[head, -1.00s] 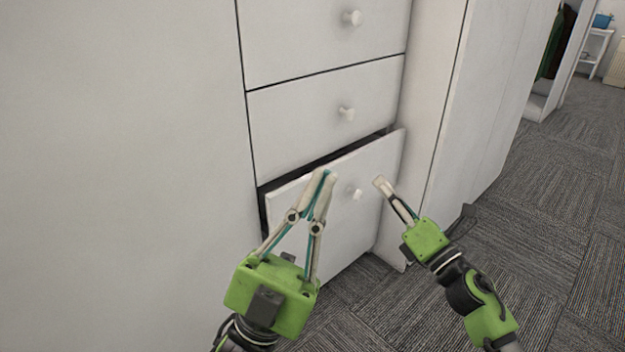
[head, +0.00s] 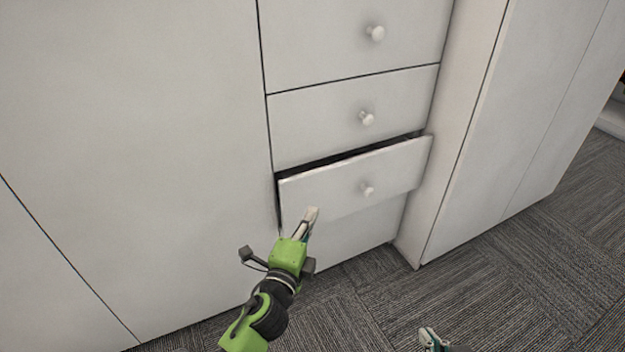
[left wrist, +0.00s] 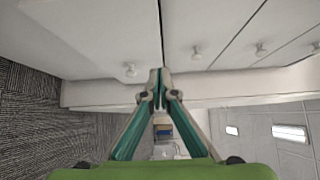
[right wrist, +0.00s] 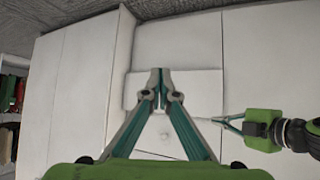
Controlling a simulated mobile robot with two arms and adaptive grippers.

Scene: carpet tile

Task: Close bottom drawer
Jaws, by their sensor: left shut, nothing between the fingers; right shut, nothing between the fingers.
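The bottom drawer (head: 325,190) is white with a round knob (head: 367,189). It stands partly open, with a dark gap along its top and left edge. My left gripper (head: 312,212) is shut and empty, with its tips in front of the lower left part of the drawer front; I cannot tell if they touch it. The drawer's knob shows in the left wrist view (left wrist: 130,70). My right gripper (head: 428,335) is shut and empty, low at the picture's bottom edge and apart from the drawer. The drawer front also shows beyond its tips in the right wrist view (right wrist: 200,90).
The middle drawer (head: 330,122) and the upper drawer (head: 330,45) above it are shut. A wide white panel (head: 130,150) stands left of the drawers and a tall cabinet (head: 490,150) to the right. Grey carpet (head: 500,290) is free in front.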

